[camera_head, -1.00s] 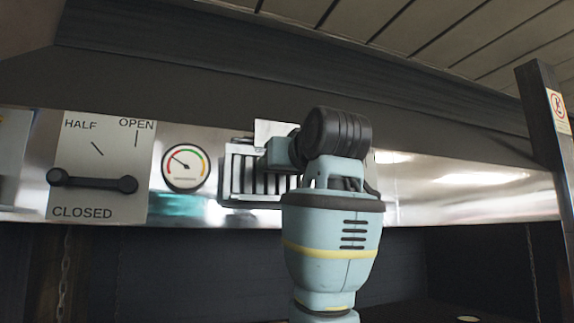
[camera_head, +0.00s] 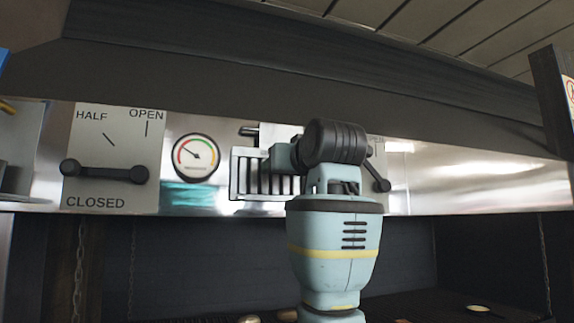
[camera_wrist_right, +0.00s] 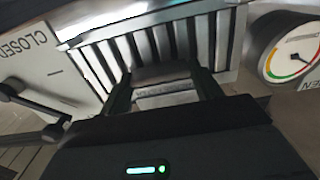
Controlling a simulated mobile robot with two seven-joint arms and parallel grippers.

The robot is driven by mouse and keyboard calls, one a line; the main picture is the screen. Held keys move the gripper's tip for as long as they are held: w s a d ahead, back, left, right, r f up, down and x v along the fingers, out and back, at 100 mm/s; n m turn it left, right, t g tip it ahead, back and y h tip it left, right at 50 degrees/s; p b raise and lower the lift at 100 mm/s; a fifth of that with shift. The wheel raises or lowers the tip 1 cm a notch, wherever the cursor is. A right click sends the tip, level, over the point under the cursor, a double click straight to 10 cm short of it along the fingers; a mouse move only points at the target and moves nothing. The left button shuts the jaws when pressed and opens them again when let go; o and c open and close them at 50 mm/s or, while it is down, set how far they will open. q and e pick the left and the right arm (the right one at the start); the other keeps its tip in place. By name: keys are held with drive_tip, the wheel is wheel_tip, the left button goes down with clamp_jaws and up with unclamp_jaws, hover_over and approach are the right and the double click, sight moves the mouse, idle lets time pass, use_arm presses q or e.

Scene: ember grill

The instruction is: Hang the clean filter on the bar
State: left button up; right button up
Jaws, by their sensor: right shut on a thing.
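The filter is a pale metal frame with upright slats (camera_head: 262,180), in front of the steel panel right of the round gauge. It also fills the upper middle of the right wrist view (camera_wrist_right: 215,45). My right gripper (camera_wrist_right: 165,86) is shut on the filter at its lower middle in that view. In the head view my right arm hides the filter's right side and the gripper's fingers. A short dark bar end (camera_head: 249,131) sticks out just above the filter, in front of a pale plate. I cannot tell whether filter and bar touch. My left gripper is not in view.
A damper lever (camera_head: 105,173) on a plate marked HALF, OPEN and CLOSED is at the left. The gauge (camera_head: 195,157) is between it and the filter. Another lever (camera_head: 378,176) shows right of my arm. Chains (camera_head: 544,265) hang below the panel.

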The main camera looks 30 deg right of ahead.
drive_tip(key=o, duration=1.4)
drive_tip(key=shift+s, duration=0.1)
drive_tip(key=shift+c, duration=0.2)
drive_tip(key=v, duration=0.7)
drive_tip(key=shift+s, duration=0.4)
drive_tip(key=shift+a, duration=0.1)
